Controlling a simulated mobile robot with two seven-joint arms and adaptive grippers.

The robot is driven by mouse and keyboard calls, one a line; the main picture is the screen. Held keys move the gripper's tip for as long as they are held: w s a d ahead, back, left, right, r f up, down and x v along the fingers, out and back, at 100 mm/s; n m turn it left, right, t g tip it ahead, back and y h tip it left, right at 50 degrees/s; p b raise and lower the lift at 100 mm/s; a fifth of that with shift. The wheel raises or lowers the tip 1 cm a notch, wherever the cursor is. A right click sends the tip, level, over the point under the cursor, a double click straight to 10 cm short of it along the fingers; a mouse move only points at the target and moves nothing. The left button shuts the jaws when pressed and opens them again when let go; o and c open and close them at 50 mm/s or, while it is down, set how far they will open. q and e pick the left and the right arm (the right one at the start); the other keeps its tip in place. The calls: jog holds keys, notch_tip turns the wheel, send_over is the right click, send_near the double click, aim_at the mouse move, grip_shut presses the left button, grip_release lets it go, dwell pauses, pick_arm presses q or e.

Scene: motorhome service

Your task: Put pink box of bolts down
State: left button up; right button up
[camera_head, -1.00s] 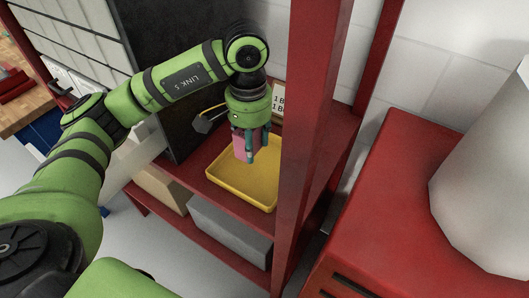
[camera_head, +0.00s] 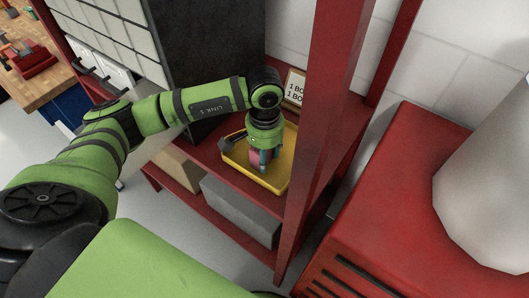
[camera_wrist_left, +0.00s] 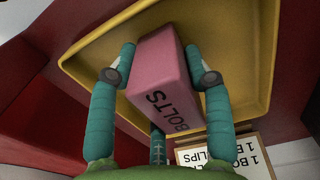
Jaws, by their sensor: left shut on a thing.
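The pink box of bolts (camera_wrist_left: 163,72), with "BOLTS" printed on its side, is between the fingers of my left gripper (camera_wrist_left: 161,75). In the head view the box is mostly hidden behind my left gripper (camera_head: 263,160), which points down over the yellow tray (camera_head: 232,154). The yellow tray (camera_wrist_left: 100,42) is behind the box in the left wrist view. My left gripper is shut on the box. I cannot tell whether the box touches the tray floor. My right gripper is not in view.
The tray sits on a red shelf (camera_head: 205,158), with a red upright post (camera_head: 318,140) close to its right. A printed sign (camera_head: 295,88) stands behind it. A grey box (camera_head: 240,212) and a tan box (camera_head: 178,172) are on the lower shelf. A red cabinet (camera_head: 385,190) stands at right.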

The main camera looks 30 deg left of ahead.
pick_arm(q)
jog(key=shift+f, duration=0.2)
jog(key=o, duration=1.1)
jog(key=shift+o, duration=0.3)
jog(key=shift+r, duration=0.1)
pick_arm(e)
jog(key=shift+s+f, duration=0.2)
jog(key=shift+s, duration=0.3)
pick_arm(q)
jog(key=shift+r, duration=0.15)
notch_tip(320, 180, up, 11)
jog(key=b, duration=0.4)
jog(key=shift+w, duration=0.1)
jog(key=shift+r, duration=0.5)
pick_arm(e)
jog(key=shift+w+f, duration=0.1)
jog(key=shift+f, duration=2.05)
